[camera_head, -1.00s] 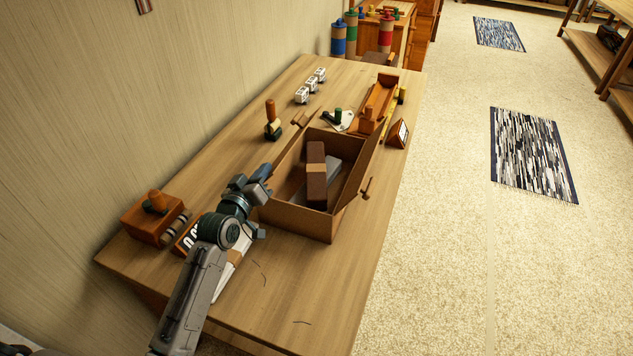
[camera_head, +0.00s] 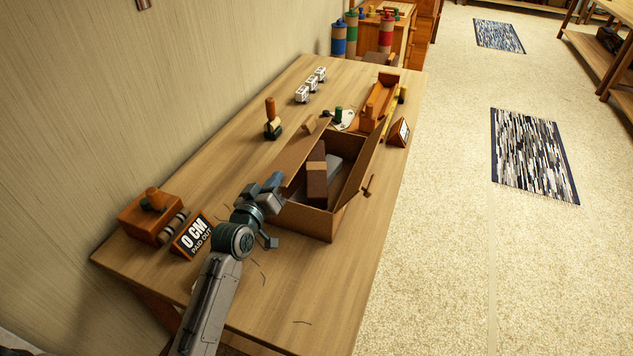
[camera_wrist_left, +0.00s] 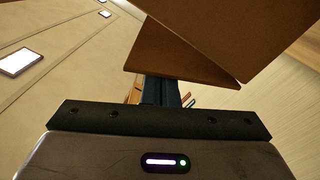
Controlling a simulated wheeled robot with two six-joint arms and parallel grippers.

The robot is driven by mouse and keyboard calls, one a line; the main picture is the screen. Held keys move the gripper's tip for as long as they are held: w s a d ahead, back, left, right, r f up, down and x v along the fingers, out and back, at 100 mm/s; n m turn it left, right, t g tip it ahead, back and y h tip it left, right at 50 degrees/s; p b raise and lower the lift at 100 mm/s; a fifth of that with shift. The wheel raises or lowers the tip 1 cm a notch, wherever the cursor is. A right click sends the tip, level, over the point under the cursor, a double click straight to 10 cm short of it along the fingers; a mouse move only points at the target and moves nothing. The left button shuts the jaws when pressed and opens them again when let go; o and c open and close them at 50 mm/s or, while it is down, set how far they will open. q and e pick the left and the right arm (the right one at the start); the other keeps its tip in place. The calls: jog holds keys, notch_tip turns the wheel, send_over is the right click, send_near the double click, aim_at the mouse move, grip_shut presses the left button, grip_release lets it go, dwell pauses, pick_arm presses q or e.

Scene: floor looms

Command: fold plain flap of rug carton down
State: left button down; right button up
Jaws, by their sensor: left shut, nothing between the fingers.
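The rug carton (camera_head: 308,220) is an open brown box on the table. Its left flap (camera_head: 304,151) is plain brown and tilts up over the left part of the opening. The right flap (camera_head: 362,165) stands up, with a small wooden peg near it. A brown rolled or block-shaped item (camera_head: 317,180) with a paler band and a grey one lie inside, partly hidden by the left flap. My left gripper (camera_head: 271,190) is shut and empty, close to the near end of the left flap; contact is unclear. Brown cardboard (camera_wrist_left: 190,45) fills the top of the left wrist view.
A stamp-like tool (camera_head: 272,122), white blocks (camera_head: 310,86), a wooden tray (camera_head: 378,105) and a small triangular sign (camera_head: 398,133) lie farther back.

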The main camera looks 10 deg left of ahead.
pick_arm(q)
jog(key=shift+d+f+b, duration=0.25)
jog(key=shift+f+b, duration=0.05)
jog(key=shift+f, duration=0.25)
jog(key=shift+d+f+b, duration=0.25)
jog(key=shift+f, duration=0.25)
jog(key=shift+s+d+r+p, duration=0.15)
jog(key=shift+r+p, duration=1.05)
jog(key=shift+p, duration=0.05)
jog(key=s+a+p, duration=0.1)
jog(key=s, duration=0.5)
jog(key=shift+s+p, duration=0.35)
jog(key=shift+s, duration=0.05)
jog(key=shift+f, duration=0.1)
jog(key=s+a, duration=0.1)
jog(key=s, duration=0.9)
jog(key=shift+s+a, duration=0.25)
jog(key=shift+s, duration=0.15)
